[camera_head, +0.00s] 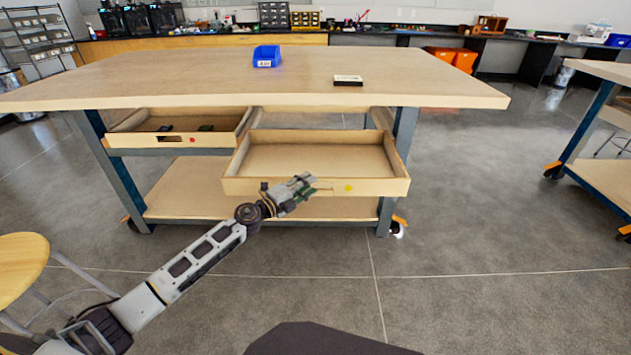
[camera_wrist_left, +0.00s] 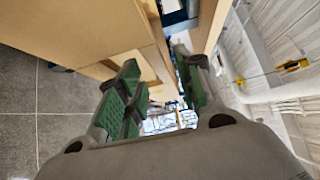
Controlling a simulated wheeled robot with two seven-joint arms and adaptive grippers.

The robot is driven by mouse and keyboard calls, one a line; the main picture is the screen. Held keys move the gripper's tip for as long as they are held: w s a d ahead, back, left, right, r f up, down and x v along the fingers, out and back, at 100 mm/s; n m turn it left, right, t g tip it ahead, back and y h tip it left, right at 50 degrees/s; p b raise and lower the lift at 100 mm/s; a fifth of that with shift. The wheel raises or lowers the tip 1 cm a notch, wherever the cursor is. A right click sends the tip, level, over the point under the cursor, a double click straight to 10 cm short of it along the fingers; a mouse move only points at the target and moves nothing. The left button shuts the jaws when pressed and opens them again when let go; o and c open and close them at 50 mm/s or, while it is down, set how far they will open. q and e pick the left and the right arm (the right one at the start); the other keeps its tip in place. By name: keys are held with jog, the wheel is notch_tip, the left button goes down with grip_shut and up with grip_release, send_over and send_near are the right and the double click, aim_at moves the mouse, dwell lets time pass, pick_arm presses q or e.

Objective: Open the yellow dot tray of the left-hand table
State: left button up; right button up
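The yellow dot tray (camera_head: 310,160) is a shallow, empty wooden drawer. It stands pulled far out from under the left-hand table (camera_head: 200,80). Its yellow dot (camera_head: 348,188) is on the front panel, right of my left gripper. My left gripper (camera_head: 312,186) is at the middle of that front panel, hiding part of it. In the left wrist view its green-padded fingers (camera_wrist_left: 160,95) are spread apart, with wooden panels close beyond them. Whether a finger touches the panel is unclear. My right gripper is out of view.
A red dot tray (camera_head: 180,128) with small dark items is beside it, also partly out. A blue bin (camera_head: 266,56) and a small dark box (camera_head: 348,80) stand on the tabletop. A stool (camera_head: 20,265) is at left.

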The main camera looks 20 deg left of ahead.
pick_arm(q)
jog(key=shift+x, duration=2.1)
grip_shut()
